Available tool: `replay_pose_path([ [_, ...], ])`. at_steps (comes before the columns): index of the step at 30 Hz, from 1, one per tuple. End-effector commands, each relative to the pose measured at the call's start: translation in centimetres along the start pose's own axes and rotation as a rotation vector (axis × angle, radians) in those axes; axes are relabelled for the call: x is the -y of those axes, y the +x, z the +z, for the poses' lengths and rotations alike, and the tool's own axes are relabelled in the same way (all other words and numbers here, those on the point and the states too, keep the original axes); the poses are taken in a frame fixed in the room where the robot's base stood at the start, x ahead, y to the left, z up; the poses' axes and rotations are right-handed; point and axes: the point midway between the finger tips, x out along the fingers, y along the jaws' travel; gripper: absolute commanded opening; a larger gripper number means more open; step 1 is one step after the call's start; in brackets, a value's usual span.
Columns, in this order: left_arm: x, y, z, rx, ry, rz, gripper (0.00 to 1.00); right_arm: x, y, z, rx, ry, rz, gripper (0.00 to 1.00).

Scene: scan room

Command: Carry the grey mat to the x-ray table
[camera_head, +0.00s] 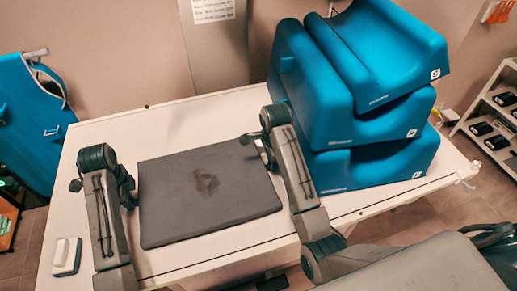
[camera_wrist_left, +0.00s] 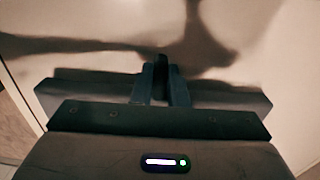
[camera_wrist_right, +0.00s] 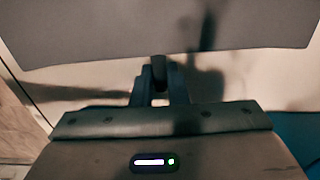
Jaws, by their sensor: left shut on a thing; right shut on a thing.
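The grey mat (camera_head: 205,200) is a flat dark rectangle with a darker mark near its middle. It lies level at the white table, and I cannot tell whether it touches the top. My left gripper (camera_head: 131,197) is shut on its left edge; the mat's edge also shows behind the fingers in the left wrist view (camera_wrist_left: 225,95). My right gripper (camera_head: 264,152) is shut on its right edge, and the arm hides part of that side. The mat fills the top of the right wrist view (camera_wrist_right: 110,35). I cannot make out an x-ray table for certain.
The white table (camera_head: 160,123) carries a stack of blue foam cushions (camera_head: 375,160) close to the right arm. A small white object (camera_head: 67,257) lies at the left front. A blue apron (camera_head: 30,120) hangs at left. A shelf (camera_head: 495,125) stands at right. A wall is behind.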

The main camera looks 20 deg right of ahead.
Motion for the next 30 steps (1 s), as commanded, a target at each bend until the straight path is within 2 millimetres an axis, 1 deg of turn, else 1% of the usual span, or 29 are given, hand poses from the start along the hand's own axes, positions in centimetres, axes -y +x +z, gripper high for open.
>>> replay_pose_path([
  [1,0.0,0.6,0.0,-0.001,0.000,-0.001,0.00,0.0,0.6,0.0,0.001,0.000,-0.001,0.00],
  [6,0.0,1.6,0.0,-0.001,0.000,-0.001,0.00,0.0,1.6,0.0,0.001,0.000,-0.001,0.00],
  [7,0.0,1.5,0.0,-0.001,0.000,0.000,0.15,0.0,1.5,0.0,0.001,0.000,0.000,0.15],
  [10,0.0,1.3,0.0,-0.001,0.000,0.000,0.35,0.0,1.3,0.0,0.001,0.000,0.000,0.35],
  [18,0.0,1.3,0.0,0.000,0.000,0.000,0.35,0.0,1.2,0.0,0.000,0.000,0.000,0.35],
  [22,0.0,0.9,0.0,0.000,0.000,0.000,0.35,0.0,0.9,0.0,0.000,0.000,0.000,0.35],
  [26,0.0,0.1,0.0,0.000,0.000,0.000,0.35,0.0,0.1,0.0,0.000,0.000,0.000,0.35],
  [30,0.0,-1.3,0.0,0.000,0.000,0.000,0.35,0.0,-1.3,0.0,0.000,0.000,0.000,0.35],
])
